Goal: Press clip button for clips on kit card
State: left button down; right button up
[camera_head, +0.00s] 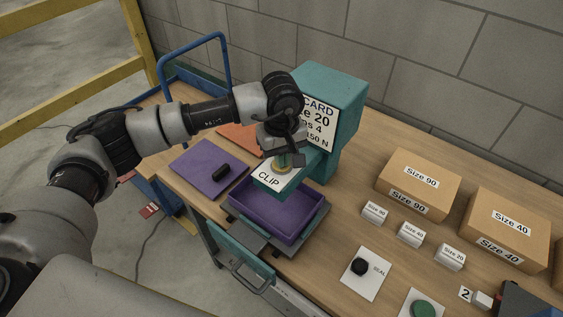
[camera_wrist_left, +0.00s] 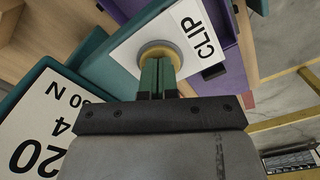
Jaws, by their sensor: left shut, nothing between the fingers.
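The clip button (camera_head: 281,167) is a round yellowish button on the white CLIP label (camera_head: 269,178) of a teal machine. It also shows in the left wrist view (camera_wrist_left: 160,47), partly hidden behind my fingertips. My left gripper (camera_head: 290,160) is shut and empty, with its green-tipped fingers pointing down at the button. In the left wrist view the fingertips (camera_wrist_left: 157,62) overlap the button's near edge; I cannot tell whether they touch it. The kit card (camera_head: 319,118) is a white panel on the teal housing, partly hidden by my wrist. My right gripper is not in view.
A purple tray (camera_head: 255,213) sits below the CLIP head. A purple mat (camera_head: 193,165) with a black part lies to the left. Boxes labelled Size 90 (camera_head: 423,172) and Size 40 (camera_head: 515,208) stand right. A SEAL card with a black knob (camera_head: 360,267) lies in front.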

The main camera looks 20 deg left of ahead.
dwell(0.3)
pick_arm(q)
jog(key=shift+r+p, duration=0.4)
jog(key=shift+r, duration=0.55)
jog(key=shift+f+b, duration=1.05)
jog(key=shift+b, duration=0.15)
jog(key=shift+r, duration=0.1)
jog(key=shift+r+p, duration=0.4)
jog(key=shift+r, duration=0.55)
jog(key=shift+r, duration=0.15)
jog(key=shift+r+p, duration=1.05)
jog(key=shift+r, duration=1.35)
